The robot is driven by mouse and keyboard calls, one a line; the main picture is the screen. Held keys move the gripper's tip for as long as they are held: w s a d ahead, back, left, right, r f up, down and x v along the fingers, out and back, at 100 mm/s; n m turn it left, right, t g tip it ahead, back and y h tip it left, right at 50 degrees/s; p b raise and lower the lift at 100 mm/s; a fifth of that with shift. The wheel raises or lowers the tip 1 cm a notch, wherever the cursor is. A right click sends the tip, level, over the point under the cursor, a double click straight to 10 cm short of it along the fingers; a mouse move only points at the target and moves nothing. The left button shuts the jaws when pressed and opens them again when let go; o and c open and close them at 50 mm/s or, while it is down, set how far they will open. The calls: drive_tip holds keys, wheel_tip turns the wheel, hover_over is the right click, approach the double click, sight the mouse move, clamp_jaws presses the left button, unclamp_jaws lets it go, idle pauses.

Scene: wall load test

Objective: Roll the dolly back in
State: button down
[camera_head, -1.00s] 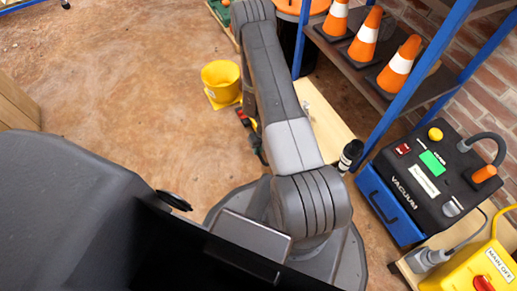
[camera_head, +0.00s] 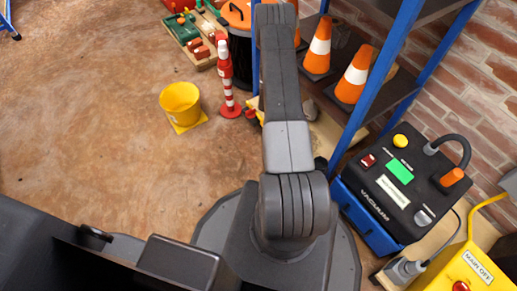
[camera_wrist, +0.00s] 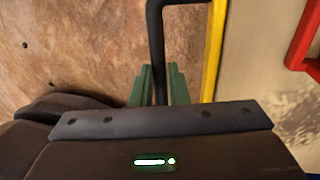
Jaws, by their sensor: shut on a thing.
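My gripper (camera_wrist: 158,88) has two green fingers and is shut on a black bar (camera_wrist: 156,45) in the wrist view. The bar runs up between the fingers and bends to the right near the top edge. It looks like a handle, but what it belongs to is out of that view. In the head view my arm hides the gripper and the bar, and I cannot make out the dolly for certain.
Brown floor is open at left. A yellow bucket (camera_head: 180,102), a red-and-white post (camera_head: 226,75) and an orange-lidded black bin (camera_head: 237,45) stand left of my arm. At right are a blue-framed shelf (camera_head: 375,80) with orange cones (camera_head: 355,72) and a vacuum unit (camera_head: 403,180).

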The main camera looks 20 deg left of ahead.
drive_tip(key=w+d, duration=0.2)
drive_tip(key=w+d+b, duration=0.1)
drive_tip(key=w+d, duration=0.1)
drive_tip(key=w, duration=0.1)
drive_tip(key=shift+w+d, duration=0.1)
drive_tip(key=shift+d, duration=0.1)
drive_tip(key=c, duration=1.4)
unclamp_jaws()
drive_tip(key=shift+w+d, duration=0.1)
drive_tip(key=shift+d, duration=0.05)
